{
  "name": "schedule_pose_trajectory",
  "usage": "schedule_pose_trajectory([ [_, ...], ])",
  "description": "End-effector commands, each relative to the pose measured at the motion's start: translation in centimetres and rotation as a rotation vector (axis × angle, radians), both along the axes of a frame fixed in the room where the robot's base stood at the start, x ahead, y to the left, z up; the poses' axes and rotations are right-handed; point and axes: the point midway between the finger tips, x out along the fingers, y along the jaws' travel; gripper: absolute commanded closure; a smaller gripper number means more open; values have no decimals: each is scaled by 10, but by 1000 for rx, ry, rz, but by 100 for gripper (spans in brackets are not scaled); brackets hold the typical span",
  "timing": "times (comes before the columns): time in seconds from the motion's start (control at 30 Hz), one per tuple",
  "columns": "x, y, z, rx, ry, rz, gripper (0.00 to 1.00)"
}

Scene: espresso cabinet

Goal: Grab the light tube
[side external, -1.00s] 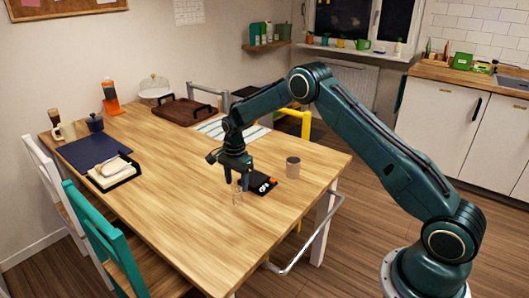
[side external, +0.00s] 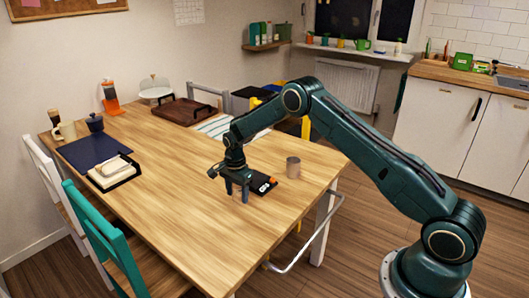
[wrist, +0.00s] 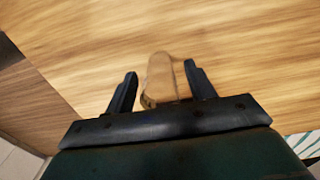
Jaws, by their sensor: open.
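The light tube (wrist: 160,76) is a pale tan, seemingly see-through cylinder on the wooden table. In the wrist view it stands between the two dark fingers of my gripper (wrist: 160,84), with a small gap visible on each side. In the side view my gripper (side external: 237,191) is low over the table with its fingers pointing down, open around the tube. The fingers hide most of the tube there.
A grey-brown cup (side external: 293,167) stands further right. A black holder with pale papers (side external: 111,172) lies at the left. The table's front middle is clear.

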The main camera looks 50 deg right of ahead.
Motion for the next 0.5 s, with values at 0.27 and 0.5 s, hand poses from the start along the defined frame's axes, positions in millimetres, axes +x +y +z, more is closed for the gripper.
schedule_pose_trajectory([
  [0.27,0,0,0,0,0,0,81],
  [0.5,0,0,0,0,0,0,94],
])
